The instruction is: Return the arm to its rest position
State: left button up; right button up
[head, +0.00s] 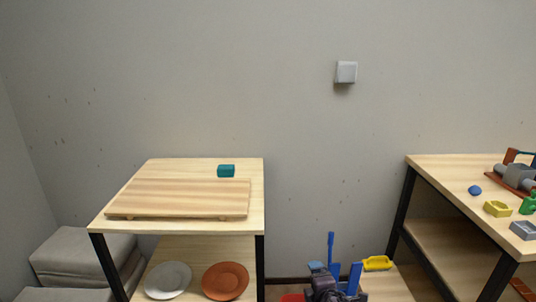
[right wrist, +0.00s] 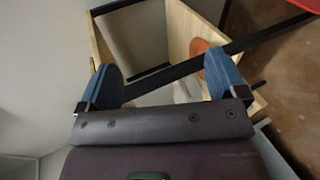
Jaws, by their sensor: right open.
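My right gripper (right wrist: 160,80) shows in the right wrist view with its two blue fingers wide apart and nothing between them. Beyond the fingers are a pale wooden frame and a dark bar. In the head view a dark gripper body with blue parts, seemingly the same gripper (head: 344,275), is low at the bottom middle, right of the left table (head: 256,200) and apart from it. The picture's lower edge cuts off the arm. My left gripper is not in view.
The left table bears a wooden board (head: 180,198) and a teal block (head: 226,171). A white plate (head: 168,280) and an orange plate (head: 225,281) lie on its lower shelf. The right table (head: 440,165) holds several small items. A yellow object (head: 377,263) sits low beside the gripper.

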jog(key=s+d+r+m+y, duration=0.2)
jog(key=s+d+m, duration=0.1)
jog(key=s+m, duration=1.1)
jog(key=s+d+f+m+h, duration=0.1)
jog(key=s+d+f, duration=0.1)
jog(key=s, duration=0.5)
jog(key=s+d+f+m+g+h, duration=0.1)
jog(key=s+d+f+m, duration=0.1)
jog(key=s+d, duration=0.3)
jog(key=s+d+f+m+g+h+p, duration=0.1)
jog(key=s+d, duration=0.3)
jog(key=s, duration=0.6)
jog(key=shift+s+f+m, duration=0.25)
jog(key=shift+f+m, duration=0.05)
jog(key=shift+f, duration=0.5)
